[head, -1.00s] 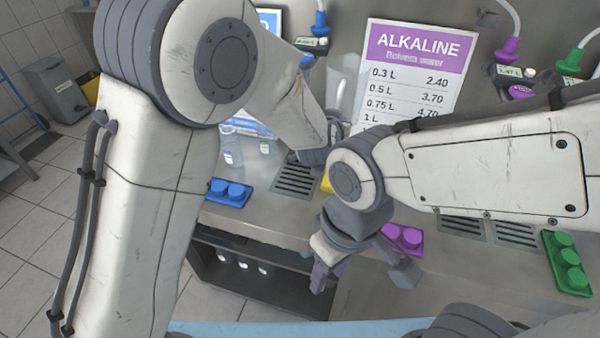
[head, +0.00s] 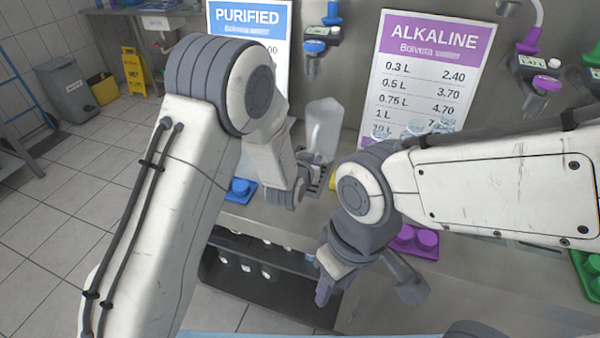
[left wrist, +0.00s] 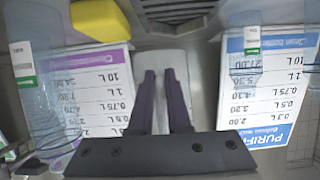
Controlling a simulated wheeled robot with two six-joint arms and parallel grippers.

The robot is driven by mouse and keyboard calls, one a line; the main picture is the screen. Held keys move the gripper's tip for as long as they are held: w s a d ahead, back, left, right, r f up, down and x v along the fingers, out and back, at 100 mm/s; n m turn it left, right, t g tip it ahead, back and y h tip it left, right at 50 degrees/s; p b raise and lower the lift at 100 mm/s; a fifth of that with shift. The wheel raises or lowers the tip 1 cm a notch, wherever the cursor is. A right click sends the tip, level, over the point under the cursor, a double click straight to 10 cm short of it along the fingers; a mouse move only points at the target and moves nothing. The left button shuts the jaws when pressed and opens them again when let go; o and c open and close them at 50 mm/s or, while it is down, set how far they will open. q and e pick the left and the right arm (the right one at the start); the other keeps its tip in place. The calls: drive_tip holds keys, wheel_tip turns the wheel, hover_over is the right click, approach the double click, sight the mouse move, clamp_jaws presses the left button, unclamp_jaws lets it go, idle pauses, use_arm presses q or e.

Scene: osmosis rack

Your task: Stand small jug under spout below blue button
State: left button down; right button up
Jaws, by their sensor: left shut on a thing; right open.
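The small jug (head: 323,122), translucent and pale, stands upright in the head view, above the drain grate (head: 318,178). Whether its base touches the grate is hidden by my left wrist. The dispenser with the blue button (head: 315,46) is above it, and its spout (head: 312,68) points down over the jug. In the left wrist view, my left gripper (left wrist: 164,78) is shut on a pale part of the jug (left wrist: 166,62). My right gripper (head: 367,287) is open and empty, in front of the counter.
Purple cup holders (head: 415,241) and a blue one (head: 240,190) sit on the counter. The PURIFIED sign (head: 250,22) and ALKALINE sign (head: 420,75) stand behind. Clear bottles (left wrist: 45,95) flank my left gripper. A dark shelf (head: 265,285) lies below the counter.

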use_arm(q)
drive_tip(key=a+f, duration=0.1)
drive_tip(key=w+a+f, duration=0.1)
drive_tip(key=a, duration=0.1)
drive_tip(key=shift+a, duration=0.3)
wheel_tip(320, 180, down, 4)
drive_tip(key=shift+a+f+p, duration=0.1)
drive_tip(key=shift+p, duration=0.4)
drive_tip(key=shift+f, duration=0.2)
drive_tip(key=c, duration=0.9)
unclamp_jaws()
drive_tip(key=shift+o, duration=0.2)
